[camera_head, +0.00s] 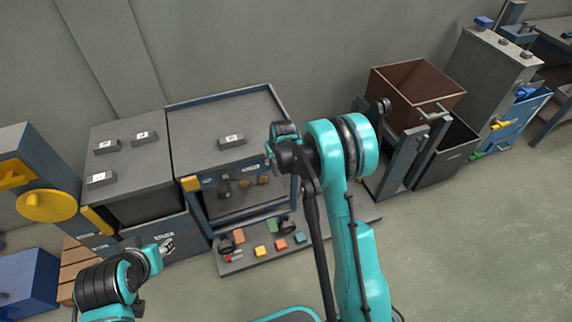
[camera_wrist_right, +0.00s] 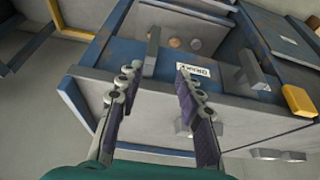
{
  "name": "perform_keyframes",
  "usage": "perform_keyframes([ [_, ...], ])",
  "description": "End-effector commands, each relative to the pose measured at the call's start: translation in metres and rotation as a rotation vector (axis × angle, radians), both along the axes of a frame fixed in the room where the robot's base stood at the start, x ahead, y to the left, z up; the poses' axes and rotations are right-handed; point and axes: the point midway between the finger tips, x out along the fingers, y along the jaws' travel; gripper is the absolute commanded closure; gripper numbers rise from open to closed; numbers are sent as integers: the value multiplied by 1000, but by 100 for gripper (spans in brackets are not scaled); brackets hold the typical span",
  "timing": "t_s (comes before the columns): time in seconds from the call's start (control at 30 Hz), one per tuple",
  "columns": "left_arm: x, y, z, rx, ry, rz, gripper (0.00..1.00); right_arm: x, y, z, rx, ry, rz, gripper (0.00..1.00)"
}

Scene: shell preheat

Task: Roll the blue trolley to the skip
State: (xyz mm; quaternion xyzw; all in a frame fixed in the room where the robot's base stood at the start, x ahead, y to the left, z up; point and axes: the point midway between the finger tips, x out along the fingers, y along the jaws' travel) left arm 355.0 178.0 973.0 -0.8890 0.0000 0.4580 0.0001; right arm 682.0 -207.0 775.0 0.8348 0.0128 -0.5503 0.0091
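No blue trolley can be named with certainty. A blue-framed grey unit (camera_head: 220,105) with a labelled front stands in the centre, and its blue front panel with a dark upright handle (camera_wrist_right: 152,52) fills the right wrist view. A rusty brown open box (camera_head: 415,72), possibly the skip, stands right of centre in the head view. My right gripper (camera_head: 272,150) is above the unit's front edge, partly hidden by its own wrist. In the right wrist view its fingers (camera_wrist_right: 156,73) are apart and empty, with the handle ahead between them. My left gripper (camera_head: 166,245) is at lower left; its fingers are too small to judge.
A dark open bin (camera_head: 450,150) stands beside the brown box. A blue box (camera_head: 25,278) and a yellow-wheeled machine (camera_head: 45,205) are at the left. A low grey platform (camera_head: 235,265) bears several coloured blocks. The floor (camera_head: 480,240) at lower right is clear.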

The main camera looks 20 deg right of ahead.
Motion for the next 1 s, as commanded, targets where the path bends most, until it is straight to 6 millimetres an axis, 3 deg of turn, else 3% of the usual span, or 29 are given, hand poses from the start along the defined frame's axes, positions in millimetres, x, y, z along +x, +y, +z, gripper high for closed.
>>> perform_keyframes([
  [0.1, 0, 0, 3, 0, 0, 0, 60, 8, -2, -23, 1, 11, 3, 64],
  [0.23, 0, 0, 1, 0, 0, 0, 60, 12, -2, -36, 1, 15, 3, 64],
  [0.6, 0, 0, -22, 0, 0, 0, 60, 33, -1, -90, 1, 14, 3, 64],
  [0.8, 0, 0, -28, 0, 0, 0, 60, 40, -1, -104, 1, 14, 3, 64],
  [1.0, 0, 0, -27, 0, 0, 0, 60, 40, -1, -104, 1, 14, 3, 64],
])
